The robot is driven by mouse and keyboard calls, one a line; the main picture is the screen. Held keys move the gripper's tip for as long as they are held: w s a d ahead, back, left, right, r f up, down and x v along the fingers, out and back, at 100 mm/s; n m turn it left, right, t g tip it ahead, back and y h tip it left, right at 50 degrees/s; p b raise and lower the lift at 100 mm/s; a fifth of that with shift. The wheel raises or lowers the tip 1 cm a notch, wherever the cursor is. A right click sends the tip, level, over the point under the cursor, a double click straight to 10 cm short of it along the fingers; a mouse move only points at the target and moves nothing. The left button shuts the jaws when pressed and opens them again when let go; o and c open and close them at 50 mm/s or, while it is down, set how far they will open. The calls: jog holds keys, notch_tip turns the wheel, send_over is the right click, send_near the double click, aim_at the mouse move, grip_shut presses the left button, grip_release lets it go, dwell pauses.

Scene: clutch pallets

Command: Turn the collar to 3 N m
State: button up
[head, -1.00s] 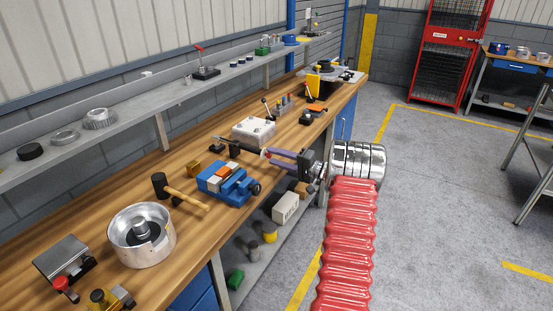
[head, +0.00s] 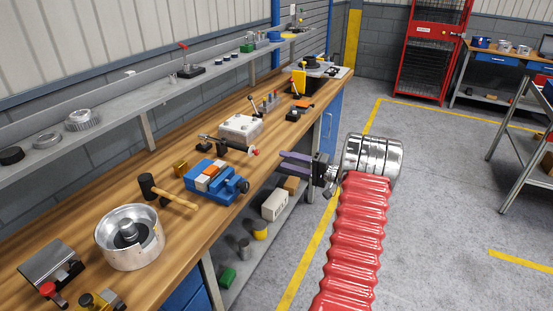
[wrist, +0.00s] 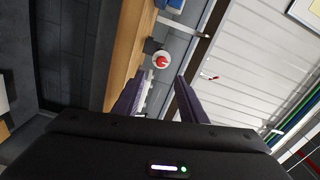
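A dark bar-shaped tool (head: 226,145) lies across the bench behind the blue vise, with a pale, red-centred round end (head: 256,151) toward the bench's front edge. I cannot make out its collar marks or any scale at this size. My gripper (head: 283,160) is just beyond that edge, apart from the tool, its purple fingers pointing at it. In the wrist view the fingers (wrist: 157,97) are spread with nothing held between them. A red-centred round end (wrist: 161,61) shows ahead of the gap, beside a dark block.
The blue vise (head: 217,184), a mallet (head: 168,194) and a metal bowl-shaped housing (head: 130,237) stand nearer on the bench. A pale box (head: 240,128) lies behind the tool. A shelf (head: 110,123) runs along the wall.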

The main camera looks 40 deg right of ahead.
jog(key=v, duration=0.4)
dwell(0.7)
